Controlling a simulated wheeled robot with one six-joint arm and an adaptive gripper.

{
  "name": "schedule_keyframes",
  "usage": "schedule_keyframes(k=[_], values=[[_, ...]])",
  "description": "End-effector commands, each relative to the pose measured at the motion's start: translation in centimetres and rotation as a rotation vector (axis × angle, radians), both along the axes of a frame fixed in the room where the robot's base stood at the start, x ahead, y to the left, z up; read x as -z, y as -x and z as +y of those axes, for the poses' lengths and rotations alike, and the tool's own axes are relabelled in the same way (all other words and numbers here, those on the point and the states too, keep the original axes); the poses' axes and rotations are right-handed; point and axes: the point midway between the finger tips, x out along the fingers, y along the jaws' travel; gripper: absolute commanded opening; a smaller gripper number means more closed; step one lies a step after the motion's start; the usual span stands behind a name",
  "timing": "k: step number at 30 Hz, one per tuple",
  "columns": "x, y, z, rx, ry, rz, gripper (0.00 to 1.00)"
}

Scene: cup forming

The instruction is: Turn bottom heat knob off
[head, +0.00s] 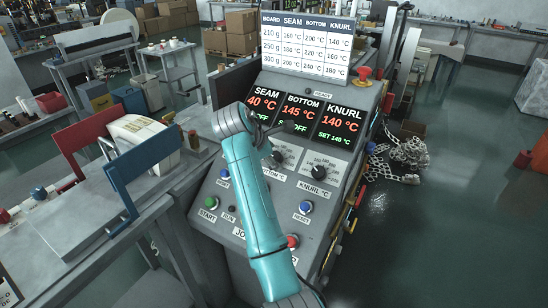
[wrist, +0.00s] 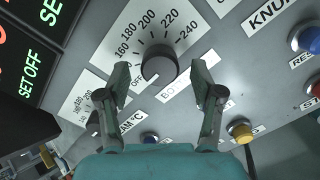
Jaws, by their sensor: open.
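The bottom heat knob (wrist: 158,63) is a round black dial on the sloped grey panel in the wrist view. Its printed scale runs from OFF up to 240, and its label is partly covered by a finger. I cannot make out its pointer. My gripper (wrist: 160,80) is open and empty, one finger to each side of the knob's lower part. I cannot tell whether the fingers touch it. In the head view, the knob (head: 278,157) shows beside my arm. The bottom display (head: 298,113) reads 145 °C, with green OFF partly visible.
The knurl knob (head: 318,171) is to the right. A blue reset button (head: 305,207) and a red button (head: 292,241) are lower down. The yellow button (wrist: 241,131) is near my right finger. A temperature chart (head: 307,45) stands above the displays.

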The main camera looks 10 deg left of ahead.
Motion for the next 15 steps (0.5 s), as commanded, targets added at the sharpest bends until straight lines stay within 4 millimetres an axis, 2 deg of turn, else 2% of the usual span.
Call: schedule_keyframes(k=[9, 15], values=[[-5.0, 3.6, 1.8, -0.002, -0.002, -0.003, 0.66], [-7.1, 5.2, 2.5, -0.003, -0.001, -0.002, 0.66]])
